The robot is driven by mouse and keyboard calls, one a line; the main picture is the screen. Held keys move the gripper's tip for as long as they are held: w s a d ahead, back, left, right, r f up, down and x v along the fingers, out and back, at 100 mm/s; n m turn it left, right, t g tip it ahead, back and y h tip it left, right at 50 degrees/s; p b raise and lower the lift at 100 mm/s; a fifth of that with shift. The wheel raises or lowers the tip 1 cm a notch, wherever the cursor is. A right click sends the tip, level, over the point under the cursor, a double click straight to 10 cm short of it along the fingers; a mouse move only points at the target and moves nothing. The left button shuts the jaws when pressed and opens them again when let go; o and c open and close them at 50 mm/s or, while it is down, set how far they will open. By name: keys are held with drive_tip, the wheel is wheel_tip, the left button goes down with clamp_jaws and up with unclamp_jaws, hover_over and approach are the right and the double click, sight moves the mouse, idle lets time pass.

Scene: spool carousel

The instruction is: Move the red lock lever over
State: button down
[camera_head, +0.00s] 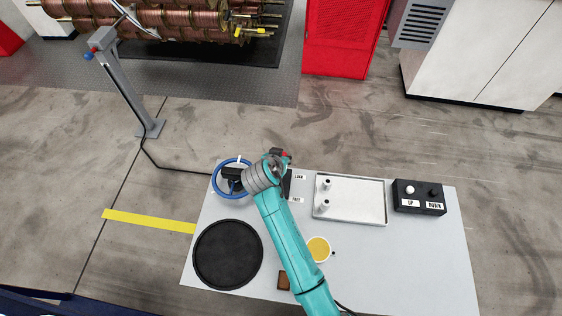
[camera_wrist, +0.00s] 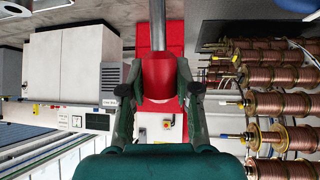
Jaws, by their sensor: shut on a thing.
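The red lock lever shows its red grip (camera_wrist: 158,76) and grey rod in the wrist view. My gripper (camera_wrist: 158,88) is shut on that grip, one finger on each side. In the head view a bit of the red grip (camera_head: 286,153) shows at the far edge of the worktop, by my gripper (camera_head: 277,161). A dark plate (camera_head: 289,184) beside it carries a LOCK label (camera_head: 299,177) and a lower FREE label (camera_head: 297,200). My arm hides the lever's base and much of the plate, so its exact setting cannot be told.
A blue handwheel (camera_head: 214,177) stands close left of my gripper. The worktop (camera_head: 400,270) also bears a black round mat (camera_head: 228,254), a metal tray (camera_head: 355,201) with pegs, a yellow disc (camera_head: 318,249) and an UP/DOWN button box (camera_head: 419,197). Copper spools (camera_head: 180,20) stand beyond.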

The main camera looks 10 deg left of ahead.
drive_tip(key=shift+w+f+g, duration=0.25)
drive_tip(key=shift+w+g, duration=0.45)
drive_tip(key=shift+w, duration=0.05)
drive_tip(key=c, duration=0.8)
unclamp_jaws()
drive_tip(key=v, duration=1.2)
drive_tip(key=shift+d, duration=0.15)
